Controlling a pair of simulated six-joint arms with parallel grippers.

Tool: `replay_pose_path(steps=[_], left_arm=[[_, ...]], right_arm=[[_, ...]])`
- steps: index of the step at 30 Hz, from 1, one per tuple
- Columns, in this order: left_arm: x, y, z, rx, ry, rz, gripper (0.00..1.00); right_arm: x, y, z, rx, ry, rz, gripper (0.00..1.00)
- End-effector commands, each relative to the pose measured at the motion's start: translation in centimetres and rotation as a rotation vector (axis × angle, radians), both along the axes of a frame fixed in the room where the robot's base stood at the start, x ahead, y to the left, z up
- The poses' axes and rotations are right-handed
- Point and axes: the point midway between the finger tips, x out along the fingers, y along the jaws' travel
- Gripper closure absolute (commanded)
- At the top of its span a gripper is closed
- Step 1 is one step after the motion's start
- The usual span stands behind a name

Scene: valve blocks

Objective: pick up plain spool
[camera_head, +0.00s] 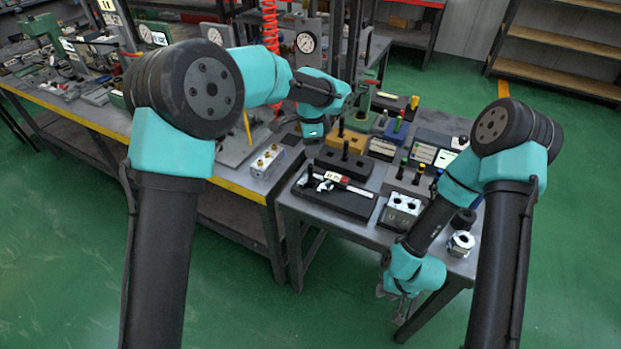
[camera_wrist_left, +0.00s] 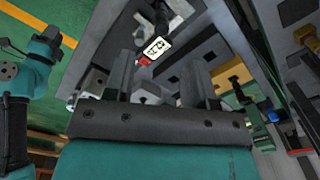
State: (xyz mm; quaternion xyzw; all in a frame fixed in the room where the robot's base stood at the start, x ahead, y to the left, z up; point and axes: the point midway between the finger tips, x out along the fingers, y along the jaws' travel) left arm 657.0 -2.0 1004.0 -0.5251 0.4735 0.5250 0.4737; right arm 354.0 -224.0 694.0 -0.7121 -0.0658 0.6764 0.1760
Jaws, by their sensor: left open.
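I cannot tell for sure which piece is the plain spool. One plain black upright peg (camera_head: 346,150) stands in a dark block (camera_head: 330,162). Another black peg (camera_head: 310,174) stands on the black tray (camera_head: 348,207), beside a red-and-white tag (camera_head: 331,177). In the left wrist view a dark upright piece (camera_wrist_left: 161,16) shows beyond the fingers, near a white label (camera_wrist_left: 157,47) with red. My left gripper (camera_wrist_left: 156,78) is open and empty above the table; its fingers are mostly hidden in the head view. My right gripper (camera_head: 393,298) hangs by the table's front edge; its jaw opening is unclear.
A silver block with two holes (camera_head: 402,207), a round silver part (camera_head: 461,243) and a grey block with colour-capped pegs (camera_head: 408,182) crowd the table. A brass-fitted silver block (camera_head: 266,161) sits on the left bench. Green floor is free in front.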

Motion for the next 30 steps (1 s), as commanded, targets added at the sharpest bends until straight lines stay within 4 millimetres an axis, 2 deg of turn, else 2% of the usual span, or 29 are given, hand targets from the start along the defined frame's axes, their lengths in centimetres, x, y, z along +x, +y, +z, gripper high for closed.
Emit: replay_pose_path(steps=[3,10,14,24,30], left_arm=[[0.0,0.1,-2.2,0.003,0.003,0.0,0.49],[0.0,0.0,-5.6,0.001,0.002,0.0,0.49],[0.0,0.0,-6.3,0.0,0.0,0.0,0.49],[0.0,0.0,-6.5,0.0,0.0,0.0,0.49],[0.1,0.2,-8.4,0.001,0.003,0.002,0.49]], right_arm=[[0.0,0.0,0.0,0.0,0.0,0.0,0.72],[0.0,0.0,0.0,0.0,0.0,0.0,0.72],[0.0,0.0,0.0,0.0,0.0,0.0,0.72],[0.0,0.0,0.0,0.0,0.0,0.0,0.72],[0.0,0.0,0.0,0.0,0.0,0.0,0.72]])
